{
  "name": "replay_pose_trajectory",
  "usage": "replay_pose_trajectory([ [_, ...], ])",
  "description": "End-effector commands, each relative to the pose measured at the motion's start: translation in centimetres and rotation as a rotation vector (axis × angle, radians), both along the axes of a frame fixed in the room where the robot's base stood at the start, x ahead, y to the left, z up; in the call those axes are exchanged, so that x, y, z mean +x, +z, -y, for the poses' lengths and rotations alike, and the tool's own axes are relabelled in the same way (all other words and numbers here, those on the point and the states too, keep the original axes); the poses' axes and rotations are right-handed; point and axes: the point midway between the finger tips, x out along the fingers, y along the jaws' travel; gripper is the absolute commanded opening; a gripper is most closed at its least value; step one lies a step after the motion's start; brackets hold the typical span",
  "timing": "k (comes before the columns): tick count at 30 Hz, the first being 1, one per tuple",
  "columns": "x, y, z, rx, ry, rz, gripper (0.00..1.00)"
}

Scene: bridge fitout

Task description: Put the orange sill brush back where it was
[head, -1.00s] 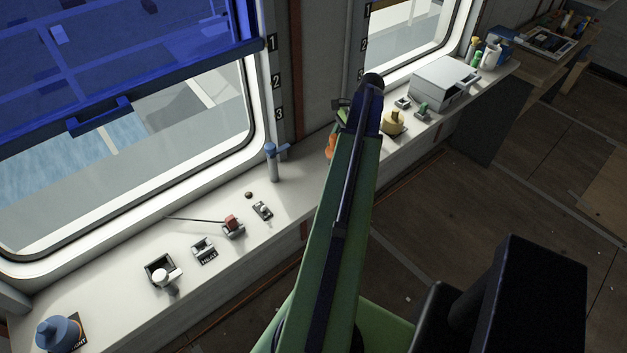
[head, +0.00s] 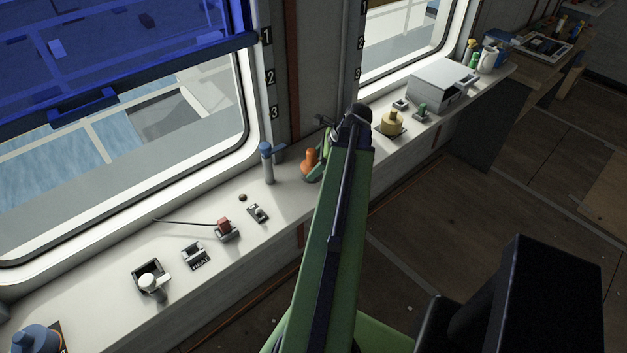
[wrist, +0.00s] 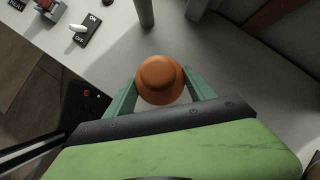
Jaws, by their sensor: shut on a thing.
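The orange sill brush (head: 309,162) is on or just above the white window sill (head: 110,270), beside the pillar between the two windows. In the wrist view its rounded orange top (wrist: 161,78) sits between the two green fingers. My gripper (wrist: 160,92) is shut on it. In the head view my arm hides part of the gripper and the brush's right side. I cannot tell whether the brush's underside touches the sill.
A blue-grey upright handle (head: 267,163) stands just left of the brush. A toggle switch (head: 258,213), a red-knobbed lever (head: 224,229) and a white-knobbed control (head: 150,283) lie further left. A yellow knob (head: 392,123) and a grey box (head: 442,84) stand to the right.

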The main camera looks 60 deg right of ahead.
Motion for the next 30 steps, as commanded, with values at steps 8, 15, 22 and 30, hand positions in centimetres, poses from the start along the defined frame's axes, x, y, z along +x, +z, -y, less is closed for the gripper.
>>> replay_pose_trajectory([
  [8, 0.1, -2.3, 0.0, 0.000, 0.000, 0.000, 0.00],
  [15, 0.1, -4.1, 0.0, -0.001, 0.001, -0.001, 0.00],
  [22, 0.1, -4.2, 0.0, -0.001, 0.001, -0.001, 0.65],
  [30, 0.1, -4.1, 0.0, -0.001, 0.001, -0.001, 0.85],
])
